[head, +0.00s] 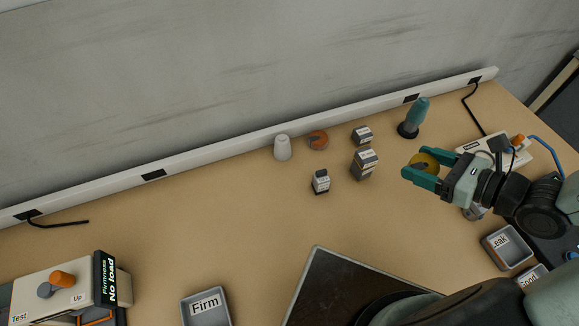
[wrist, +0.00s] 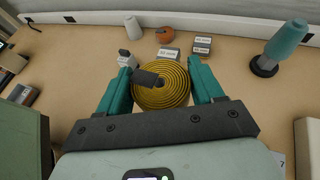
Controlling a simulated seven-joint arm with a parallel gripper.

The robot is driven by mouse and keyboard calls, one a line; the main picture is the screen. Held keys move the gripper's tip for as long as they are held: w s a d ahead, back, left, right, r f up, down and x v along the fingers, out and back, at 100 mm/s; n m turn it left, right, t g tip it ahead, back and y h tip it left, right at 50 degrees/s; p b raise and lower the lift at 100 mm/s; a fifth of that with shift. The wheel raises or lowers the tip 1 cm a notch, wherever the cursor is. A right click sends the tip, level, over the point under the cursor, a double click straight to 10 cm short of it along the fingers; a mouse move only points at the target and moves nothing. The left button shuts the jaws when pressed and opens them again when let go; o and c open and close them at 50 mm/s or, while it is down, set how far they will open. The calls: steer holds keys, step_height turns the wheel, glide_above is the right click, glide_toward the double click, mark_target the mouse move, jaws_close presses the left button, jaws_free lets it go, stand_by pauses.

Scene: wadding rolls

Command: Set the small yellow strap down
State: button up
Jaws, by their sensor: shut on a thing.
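The small yellow strap (head: 427,160) is wound in a flat coil and sits between the teal fingers of my gripper (head: 413,164). In the wrist view the coil (wrist: 168,95) faces the camera, with a dark tab (wrist: 144,78) across its upper left. The fingers of my gripper (wrist: 160,82) are shut on its left and right sides. It appears held above the tabletop; the exact gap is hard to tell.
Small labelled blocks (head: 364,160), an orange-brown roll (head: 317,140), a white cone (head: 282,148) and a teal bottle-shaped thing (head: 415,115) stand toward the wall. Trays labelled Firm (head: 205,318) and Leak (head: 514,258) lie nearer. The table's middle-left (head: 200,220) is clear.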

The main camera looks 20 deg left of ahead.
steer(key=w+a+f+n+g+y, duration=0.1)
steer(key=w+a+n+g, duration=0.25)
steer(key=a, duration=0.85)
steer(key=n+g+h, duration=0.1)
steer(key=n+g, duration=0.5)
steer(key=g, duration=0.2)
glide_above(226, 178)
step_height(226, 178, down, 4)
steer(key=shift+t, duration=0.25)
step_height(226, 178, down, 10)
steer(key=shift+f, duration=0.15)
steer(key=shift+f, duration=0.15)
steer(key=o, duration=1)
